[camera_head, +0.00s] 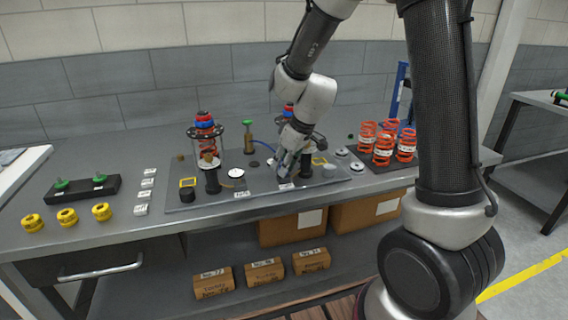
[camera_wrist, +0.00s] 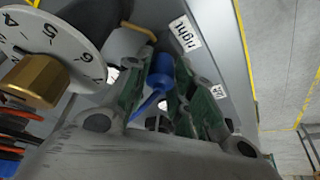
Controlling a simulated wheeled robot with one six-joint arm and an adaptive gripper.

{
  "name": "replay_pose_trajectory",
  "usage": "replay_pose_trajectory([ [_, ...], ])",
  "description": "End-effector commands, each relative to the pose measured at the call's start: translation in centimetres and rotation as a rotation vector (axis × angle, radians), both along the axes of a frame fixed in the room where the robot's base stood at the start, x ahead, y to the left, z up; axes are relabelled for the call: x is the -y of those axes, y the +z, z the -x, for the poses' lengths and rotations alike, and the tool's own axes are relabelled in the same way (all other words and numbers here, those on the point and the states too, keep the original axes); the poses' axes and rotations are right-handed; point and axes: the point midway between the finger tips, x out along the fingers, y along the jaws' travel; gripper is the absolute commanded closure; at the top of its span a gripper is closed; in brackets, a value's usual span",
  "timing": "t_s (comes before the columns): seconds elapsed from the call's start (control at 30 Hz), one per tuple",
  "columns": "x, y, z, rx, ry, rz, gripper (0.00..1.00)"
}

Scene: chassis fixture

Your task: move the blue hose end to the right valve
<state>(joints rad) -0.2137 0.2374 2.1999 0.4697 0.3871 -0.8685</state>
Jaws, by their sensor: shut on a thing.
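My gripper (camera_head: 287,168) is low over the right part of the fixture plate (camera_head: 262,201). In the wrist view its green-padded fingers (camera_wrist: 160,85) are shut on the blue hose end (camera_wrist: 162,68). A blue hose (camera_head: 266,156) runs towards my gripper from the left. A label reading "right" (camera_wrist: 186,34) lies on the plate beyond the fingers. Beside it is a pale cylinder with a brass-coloured edge (camera_wrist: 128,42); I cannot tell whether this is the right valve. The hose end looks apart from it. In the head view my arm hides much of this area.
A numbered dial with a brass knob (camera_wrist: 30,80) is close at the left of the wrist view. A spring-and-red-cap assembly (camera_head: 206,140) stands on the plate's left part. Orange springs (camera_head: 383,150) stand to the right. Yellow rings (camera_head: 67,217) lie at the table's left.

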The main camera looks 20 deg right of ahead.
Motion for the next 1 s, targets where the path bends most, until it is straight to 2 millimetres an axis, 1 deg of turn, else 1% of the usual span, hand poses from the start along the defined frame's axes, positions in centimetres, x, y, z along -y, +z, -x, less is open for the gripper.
replay_pose_trajectory([
  [0.1, 0.02, -0.31, 0.00, -0.001, -0.001, 0.000, 1.00],
  [0.9, 0.00, -0.59, 0.00, 0.000, 0.000, 0.000, 1.00],
  [0.93, 0.00, -0.57, 0.00, 0.000, 0.000, 0.000, 0.72],
  [1.0, 0.00, -0.56, 0.00, 0.000, 0.000, 0.000, 0.59],
])
